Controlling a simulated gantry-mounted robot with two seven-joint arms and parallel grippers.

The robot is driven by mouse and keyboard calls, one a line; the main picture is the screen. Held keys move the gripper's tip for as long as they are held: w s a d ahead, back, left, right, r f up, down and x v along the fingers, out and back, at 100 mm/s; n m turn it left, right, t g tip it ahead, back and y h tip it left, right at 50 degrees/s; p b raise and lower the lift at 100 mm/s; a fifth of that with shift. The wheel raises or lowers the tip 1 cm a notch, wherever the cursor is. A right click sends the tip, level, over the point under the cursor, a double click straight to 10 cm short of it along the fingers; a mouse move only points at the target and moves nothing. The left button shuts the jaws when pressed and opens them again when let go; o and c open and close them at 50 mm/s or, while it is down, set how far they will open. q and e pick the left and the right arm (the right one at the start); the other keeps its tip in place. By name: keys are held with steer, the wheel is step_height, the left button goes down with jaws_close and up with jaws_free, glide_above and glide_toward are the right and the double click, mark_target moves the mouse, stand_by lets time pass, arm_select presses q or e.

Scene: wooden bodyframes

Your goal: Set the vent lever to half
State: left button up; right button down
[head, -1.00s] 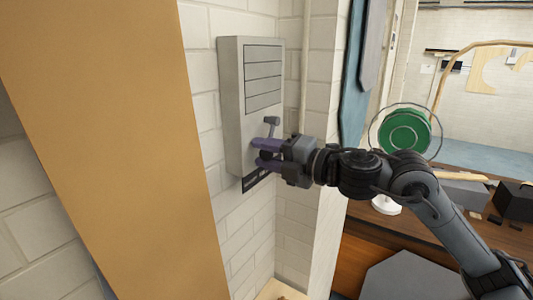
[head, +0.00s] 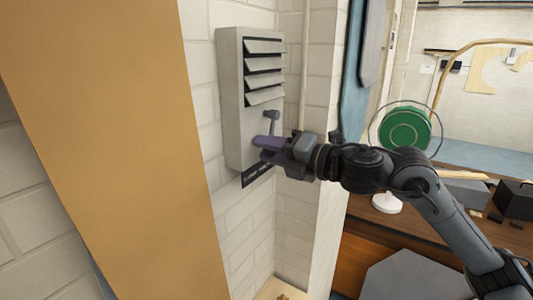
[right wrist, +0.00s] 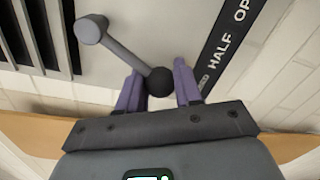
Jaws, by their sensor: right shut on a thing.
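The grey vent box (head: 233,105) is on the white brick wall, with its several slats (head: 264,72) tilted partly open. Its lever (head: 271,122) has a pivot and a rod ending in a dark round knob (right wrist: 161,81). My right gripper (head: 262,149) has its purple fingers around the knob, one on each side, and is shut on it. In the right wrist view the black label strip (right wrist: 232,40) shows "HALF" and "OP"; its other end is partly hidden by a finger. The rod points to the side of "HALF" away from "OP". My left gripper is out of view.
A tan panel (head: 110,140) stands close at the left of the vent. A wall corner and pipe (head: 304,70) are to its right. A wooden bench (head: 430,225) with a green round object (head: 404,130) is behind my right arm.

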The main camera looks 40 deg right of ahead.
steer(key=shift+w+d+f+n+h+b, duration=0.15)
steer(key=shift+w+d+n+b, duration=0.1)
steer(key=shift+d+n, duration=0.45)
steer(key=shift+w+d+f+n+h+b, duration=0.15)
steer(key=shift+d+n+b, duration=0.1)
steer(key=shift+d+n, duration=0.5)
steer(key=shift+w+d+f+n+b, duration=0.15)
steer(key=shift+w+d+n+b, duration=0.2)
steer(key=shift+n, duration=0.6)
steer(key=shift+s, duration=0.15)
steer(key=c, duration=1.2)
jaws_free()
steer(key=o, duration=0.4)
steer(key=shift+r, duration=0.1)
